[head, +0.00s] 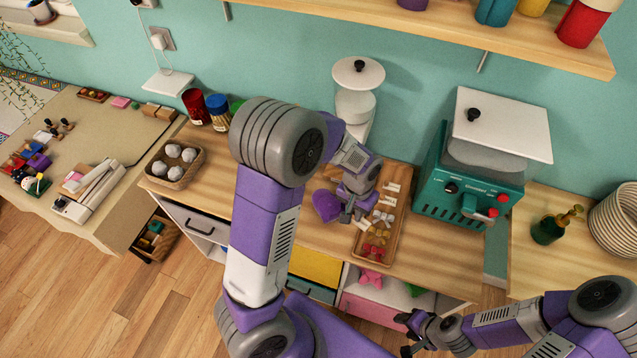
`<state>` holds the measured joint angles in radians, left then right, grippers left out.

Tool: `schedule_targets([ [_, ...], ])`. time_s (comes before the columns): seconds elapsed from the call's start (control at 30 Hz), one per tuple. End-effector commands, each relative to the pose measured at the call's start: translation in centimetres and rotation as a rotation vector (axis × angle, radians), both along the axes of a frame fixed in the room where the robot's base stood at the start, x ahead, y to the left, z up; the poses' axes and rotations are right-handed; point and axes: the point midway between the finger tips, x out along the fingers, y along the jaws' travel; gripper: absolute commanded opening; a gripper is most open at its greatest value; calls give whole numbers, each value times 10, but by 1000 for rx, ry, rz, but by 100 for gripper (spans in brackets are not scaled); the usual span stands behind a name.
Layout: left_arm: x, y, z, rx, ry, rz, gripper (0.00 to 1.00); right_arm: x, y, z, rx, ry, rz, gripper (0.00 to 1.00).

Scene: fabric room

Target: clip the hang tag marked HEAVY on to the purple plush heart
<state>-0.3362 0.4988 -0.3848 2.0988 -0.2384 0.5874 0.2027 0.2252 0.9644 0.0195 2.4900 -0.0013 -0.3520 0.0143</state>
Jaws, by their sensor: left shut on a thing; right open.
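The purple plush heart (325,205) is at the middle of the wooden counter, partly hidden by my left arm and gripper. My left gripper (345,214) is shut at the heart's right side and appears to hold it; the fingertips are small and partly covered. Several white hang tags (392,187) lie in a wooden tray (398,232) just right of this gripper. Their markings are too small to read, so I cannot tell which is HEAVY. My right gripper (404,335) is open and empty at the bottom right, in front of the counter and away from the tray.
Red and yellow bows (373,251) lie in the tray's near end. A teal machine (468,180) stands right of the tray, and a white lidded canister (356,105) behind. A basket of white balls (174,160) is at left. A shelf (480,32) overhangs the back.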

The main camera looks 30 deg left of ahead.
Motion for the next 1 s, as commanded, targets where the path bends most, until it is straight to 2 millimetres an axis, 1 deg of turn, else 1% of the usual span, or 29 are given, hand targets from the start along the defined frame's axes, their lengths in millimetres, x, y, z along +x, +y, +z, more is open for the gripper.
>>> schedule_targets([
  [0.13, 8, 21, 13, -2, 1, 116, 4, 0, 0, 9, 0, 1, 1, 49],
  [0.3, 17, 58, 31, 8, 3, 312, 4, 0, 0, 19, 0, 1, 0, 49],
  [0.43, 19, 78, 39, 17, 1, 410, 4, 0, 0, 23, 0, 1, 0, 49],
  [0.53, 20, 83, 39, 20, 1, 437, 4, 0, 0, 22, 0, 1, 0, 49],
  [0.67, 20, 83, 32, 20, 1, 439, 4, 0, 0, 17, 0, 1, 0, 49],
  [0.87, 19, 83, 14, 20, 2, 438, 4, 0, 0, 2, 0, 1, 0, 49],
  [1.0, 19, 83, -3, 20, 2, 437, 4, 0, 0, -10, 0, 1, 0, 49],
])
